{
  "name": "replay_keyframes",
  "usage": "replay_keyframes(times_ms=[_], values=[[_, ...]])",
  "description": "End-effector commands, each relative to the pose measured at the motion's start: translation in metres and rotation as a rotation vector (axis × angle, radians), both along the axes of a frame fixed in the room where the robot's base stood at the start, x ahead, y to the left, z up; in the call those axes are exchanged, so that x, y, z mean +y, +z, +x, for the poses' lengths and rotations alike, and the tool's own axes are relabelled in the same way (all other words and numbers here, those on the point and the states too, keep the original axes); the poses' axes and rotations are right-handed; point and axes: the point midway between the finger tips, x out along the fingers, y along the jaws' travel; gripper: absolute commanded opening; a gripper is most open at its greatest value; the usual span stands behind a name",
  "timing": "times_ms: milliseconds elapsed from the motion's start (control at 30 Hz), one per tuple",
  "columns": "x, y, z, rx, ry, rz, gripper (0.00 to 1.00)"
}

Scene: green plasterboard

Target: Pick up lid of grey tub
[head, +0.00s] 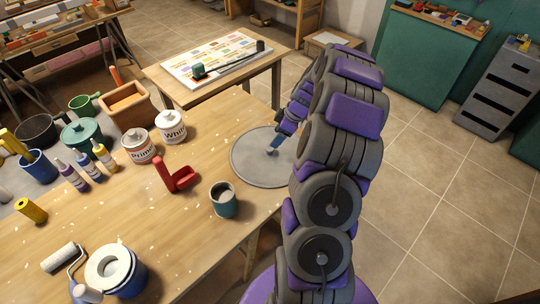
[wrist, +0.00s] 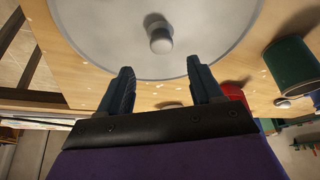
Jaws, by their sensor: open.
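The grey lid (head: 250,165) is a wide flat disc at the right part of the wooden table, with a small round knob (head: 272,151) at its middle. No tub wall shows under it. In the wrist view the lid (wrist: 100,35) fills the top, and its knob (wrist: 160,40) is between the lines of my fingers, a little beyond their tips. My gripper (wrist: 160,68) is open and empty. In the head view my gripper (head: 277,145) is close to the knob, partly hidden by my arm; contact cannot be told there.
A dark teal cup (head: 224,200) and a red angled object (head: 175,176) stand left of the lid. Paint cans (head: 171,127) stand behind. Bottles, tubs and a roller fill the left of the table. A second table (head: 215,60) is behind.

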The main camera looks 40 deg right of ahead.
Motion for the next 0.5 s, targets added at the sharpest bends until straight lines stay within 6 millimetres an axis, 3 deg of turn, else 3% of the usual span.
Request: replay_keyframes(times_ms=[100, 333, 500], values=[[0.005, -0.016, 0.004, 0.003, 0.003, 0.002, 0.65], [0.009, -0.028, 0.007, 0.001, 0.001, -0.002, 0.65], [0.011, -0.054, 0.009, 0.002, 0.0, -0.002, 0.65]])
